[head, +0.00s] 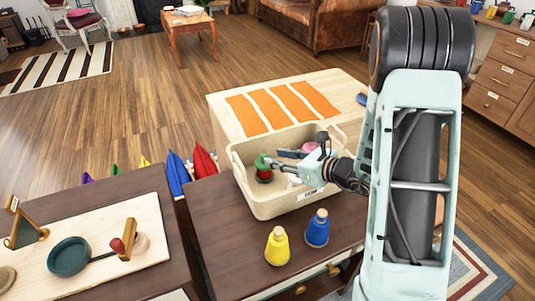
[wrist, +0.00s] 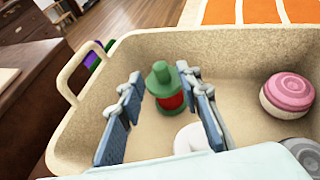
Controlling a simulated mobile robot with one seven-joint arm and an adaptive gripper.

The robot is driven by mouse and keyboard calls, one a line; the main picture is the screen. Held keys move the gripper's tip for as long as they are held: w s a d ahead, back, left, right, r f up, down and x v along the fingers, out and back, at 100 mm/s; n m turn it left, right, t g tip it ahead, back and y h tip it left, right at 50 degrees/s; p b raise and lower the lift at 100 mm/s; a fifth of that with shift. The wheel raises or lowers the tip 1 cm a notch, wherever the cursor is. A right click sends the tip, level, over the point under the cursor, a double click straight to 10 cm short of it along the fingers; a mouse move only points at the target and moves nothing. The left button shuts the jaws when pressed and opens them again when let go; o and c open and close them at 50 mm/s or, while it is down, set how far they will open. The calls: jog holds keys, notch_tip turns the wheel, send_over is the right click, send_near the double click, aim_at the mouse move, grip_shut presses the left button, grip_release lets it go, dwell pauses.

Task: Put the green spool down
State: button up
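The green spool (head: 264,174) has green ends and a red middle. It stands upright inside the beige bin (head: 290,206), toward its left side. My gripper (head: 273,164) reaches into the bin from the right, with its fingers at the spool. In the wrist view the spool (wrist: 162,77) is between the tips of my two blue-grey fingers (wrist: 162,84). The fingers are apart, with a visible gap on the left of the spool. The right fingertip is close to it; I cannot tell whether it touches.
A pink-and-white round thing (wrist: 289,92), a white curved thing (wrist: 190,139) and a grey thing (wrist: 300,151) are also in the bin. Yellow (head: 277,248) and blue (head: 317,230) bottles stand in front of it. Orange strips (head: 268,110) lie on the surface behind.

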jog(key=v, duration=0.5)
jog(key=shift+s+d+r+p, duration=0.15)
jog(key=shift+s+d+p, duration=0.1)
jog(key=shift+p, duration=0.1)
